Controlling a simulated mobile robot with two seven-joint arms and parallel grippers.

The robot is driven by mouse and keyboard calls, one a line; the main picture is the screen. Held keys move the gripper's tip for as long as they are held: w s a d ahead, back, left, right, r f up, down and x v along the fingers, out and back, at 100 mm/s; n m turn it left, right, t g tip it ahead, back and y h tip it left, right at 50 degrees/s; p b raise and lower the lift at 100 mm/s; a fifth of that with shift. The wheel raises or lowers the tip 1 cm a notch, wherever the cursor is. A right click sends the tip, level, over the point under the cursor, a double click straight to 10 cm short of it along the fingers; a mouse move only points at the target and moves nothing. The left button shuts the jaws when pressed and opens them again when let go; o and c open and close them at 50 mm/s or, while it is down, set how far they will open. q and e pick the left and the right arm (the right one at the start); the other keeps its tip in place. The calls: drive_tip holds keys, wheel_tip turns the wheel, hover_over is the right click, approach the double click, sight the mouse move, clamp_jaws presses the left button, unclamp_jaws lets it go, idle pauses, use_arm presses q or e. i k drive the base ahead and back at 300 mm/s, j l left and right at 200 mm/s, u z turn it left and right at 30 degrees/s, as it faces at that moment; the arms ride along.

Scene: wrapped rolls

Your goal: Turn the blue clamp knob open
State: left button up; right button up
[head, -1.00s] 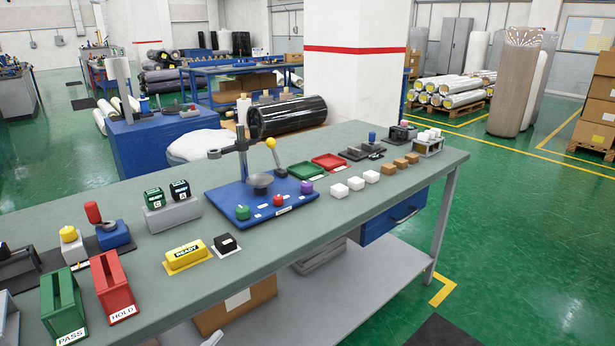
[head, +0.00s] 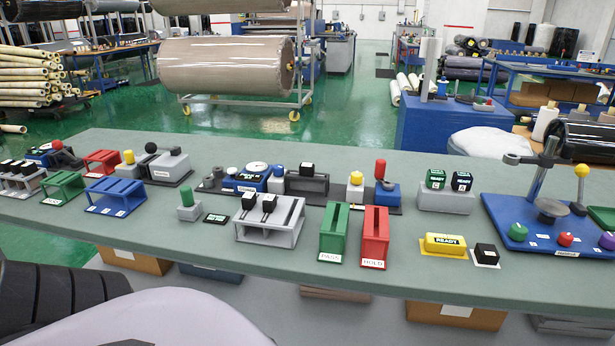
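A small blue knob (head: 278,170) sits on a pale block in the middle row of devices on the bench. It stands between a blue block with a white round dial (head: 257,167) and a dark grey clamp-like block with a black cube (head: 307,180). I cannot tell for certain that this is the clamp knob, nor how far it is turned. Neither gripper shows in the head view; only parts of my own body show at the bottom left.
The long grey-green bench (head: 420,262) is crowded with fixtures. A green PASS slot box (head: 334,230) and a red HOLD slot box (head: 374,236) stand near its front edge. A blue base with a post (head: 520,236) is at the right. Bare bench shows along the front edge.

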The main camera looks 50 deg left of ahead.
sight(278, 169)
drive_tip(key=u, duration=1.75)
drive_tip(key=j+z, duration=0.4)
drive_tip(key=i+j+z, duration=0.1)
drive_tip(key=j+z, duration=0.75)
drive_tip(key=k+l, duration=0.05)
drive_tip(key=l, duration=0.05)
